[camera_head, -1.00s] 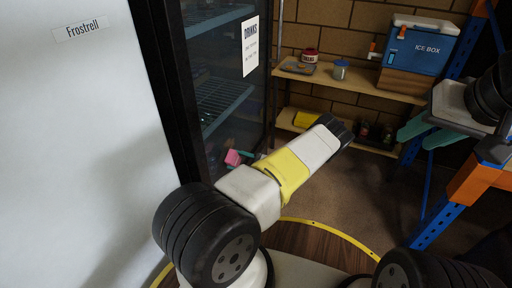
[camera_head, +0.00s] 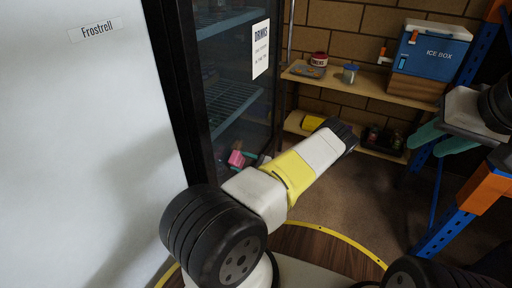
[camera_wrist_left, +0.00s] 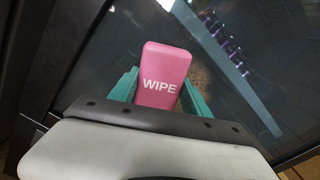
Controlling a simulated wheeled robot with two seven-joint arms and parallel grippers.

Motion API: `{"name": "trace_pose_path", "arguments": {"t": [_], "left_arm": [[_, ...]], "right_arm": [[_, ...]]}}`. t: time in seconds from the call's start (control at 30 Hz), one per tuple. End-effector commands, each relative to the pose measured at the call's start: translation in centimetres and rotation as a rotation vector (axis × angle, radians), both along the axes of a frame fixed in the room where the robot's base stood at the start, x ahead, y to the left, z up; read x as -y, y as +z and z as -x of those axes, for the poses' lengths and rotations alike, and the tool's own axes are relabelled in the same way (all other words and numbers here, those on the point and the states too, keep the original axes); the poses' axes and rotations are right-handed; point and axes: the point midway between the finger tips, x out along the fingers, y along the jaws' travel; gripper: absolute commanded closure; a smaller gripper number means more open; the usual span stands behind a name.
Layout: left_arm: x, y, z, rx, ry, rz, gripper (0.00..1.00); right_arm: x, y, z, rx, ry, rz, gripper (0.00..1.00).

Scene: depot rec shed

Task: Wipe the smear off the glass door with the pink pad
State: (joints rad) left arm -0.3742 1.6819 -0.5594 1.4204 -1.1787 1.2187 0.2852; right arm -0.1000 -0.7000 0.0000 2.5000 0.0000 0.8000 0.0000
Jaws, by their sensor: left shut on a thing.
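The pink pad (camera_wrist_left: 165,78), marked WIPE, is held between the teal fingers of my left gripper (camera_wrist_left: 158,90), which is shut on it. The pad is in front of the dark glass door (camera_wrist_left: 95,65); I cannot tell whether it touches the glass. In the head view, the pad (camera_head: 237,158) shows low beside the glass door (camera_head: 232,75), with my left gripper (camera_head: 249,159) partly hidden behind my arm. I cannot make out the smear for certain. My right gripper (camera_head: 445,142) is at the right, its teal fingers apart and empty.
A white panel labelled Frostrell (camera_head: 95,150) fills the left. A DRINKS notice (camera_head: 261,49) is on the glass. At the back, wooden shelves (camera_head: 350,80) hold a blue ice box (camera_head: 437,50), a tin and a cup. A blue and orange rack (camera_head: 445,220) stands at right.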

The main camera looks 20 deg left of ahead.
Motion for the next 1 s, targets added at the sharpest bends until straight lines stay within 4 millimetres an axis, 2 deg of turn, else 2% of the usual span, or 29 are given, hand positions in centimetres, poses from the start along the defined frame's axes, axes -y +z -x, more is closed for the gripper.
{"name": "trace_pose_path", "arguments": {"t": [0.83,1.0], "left_arm": [[-1.6,0.0,-0.2,0.000,-0.001,0.000,0.77],[-1.5,0.0,-0.9,0.002,-0.001,0.000,0.77]], "right_arm": [[0.0,0.0,0.0,0.000,0.000,0.000,0.64],[0.0,0.0,0.0,0.000,0.000,0.000,0.64]]}}
